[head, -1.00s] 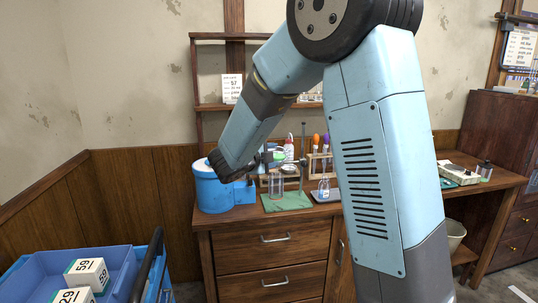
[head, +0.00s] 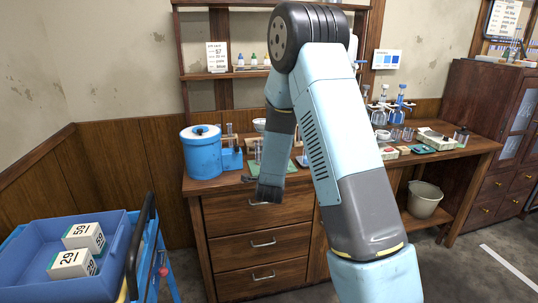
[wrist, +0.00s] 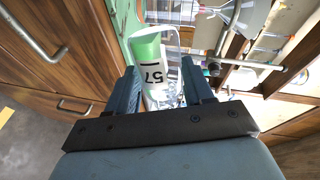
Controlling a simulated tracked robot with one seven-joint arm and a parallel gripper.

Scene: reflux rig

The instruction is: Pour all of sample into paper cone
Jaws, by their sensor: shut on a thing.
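In the wrist view, my gripper (wrist: 160,78) is shut on a clear vessel with a white-and-green label (wrist: 150,62) reading 57. The label appears turned upside down; the vessel's contents are hard to make out. In the head view, my gripper (head: 268,192) is at the desk's front edge and hides what it holds. A pale, cone-like shape (wrist: 252,14) is beyond the vessel at the upper right of the wrist view, beside metal rods. I cannot tell for sure whether it is the paper cone.
The wooden desk (head: 255,215) carries a blue canister (head: 202,155) and a blue block (head: 232,160) at its left. Glassware with blue parts (head: 390,108) stands farther right. A blue cart (head: 70,225) with numbered boxes is at the left; a bucket (head: 424,198) is below the desk.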

